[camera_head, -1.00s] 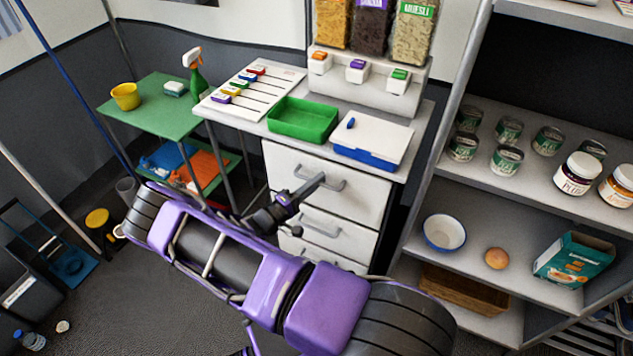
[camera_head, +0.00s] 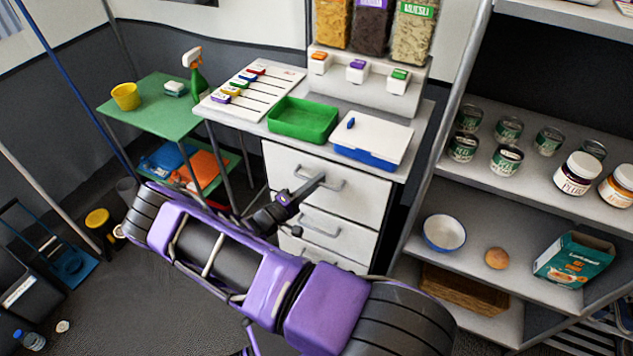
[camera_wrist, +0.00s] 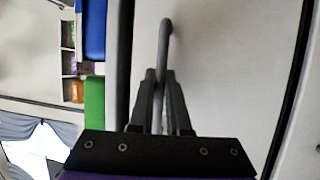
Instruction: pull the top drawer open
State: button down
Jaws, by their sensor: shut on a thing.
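The top drawer (camera_head: 365,196) is the upper white front of the drawer unit under the white counter, and its front looks flush with the unit. Its grey bar handle (camera_head: 333,183) runs across the front. The white drawer front (camera_wrist: 230,70) fills the right of that view. My arm hides the lower left of the drawer unit.
Lower drawers (camera_head: 335,232) sit beneath. On the counter are a green tray (camera_head: 303,121) and a white-lidded blue box (camera_head: 372,138). A shelf unit (camera_head: 540,185) with cans, jars and a bowl stands at the right. A green side table (camera_head: 150,105) stands at the left.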

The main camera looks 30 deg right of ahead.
jog(key=shift+a, duration=0.1)
jog(key=s+a, duration=1.4)
jog(key=a, duration=0.4)
jog(key=c, duration=1.2)
grip_release()
jog(key=shift+o, duration=0.2)
jog(key=shift+s, duration=0.1)
jog(key=b+v, duration=0.2)
jog(key=v, duration=1.5)
jog(key=shift+a, duration=0.2)
